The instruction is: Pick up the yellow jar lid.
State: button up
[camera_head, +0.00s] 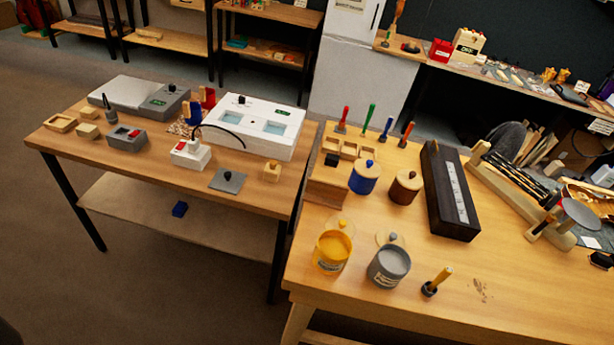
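A yellow jar (332,254) stands open near the front left corner of the right-hand bench, with yellow contents showing. A pale round lid with a yellow knob (341,226) is just behind the jar's rim. The jar hides part of it, and I cannot tell whether it lies flat or leans. My gripper is not in view.
A grey open jar (388,266) stands right of the yellow one, its lid (391,239) behind it. Blue (364,178) and brown (405,188) lidded jars stand farther back.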

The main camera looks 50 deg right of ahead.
aim_at(340, 223)
jog(key=z, duration=0.5)
jog(key=i, duration=1.1)
jog(key=z, duration=0.8)
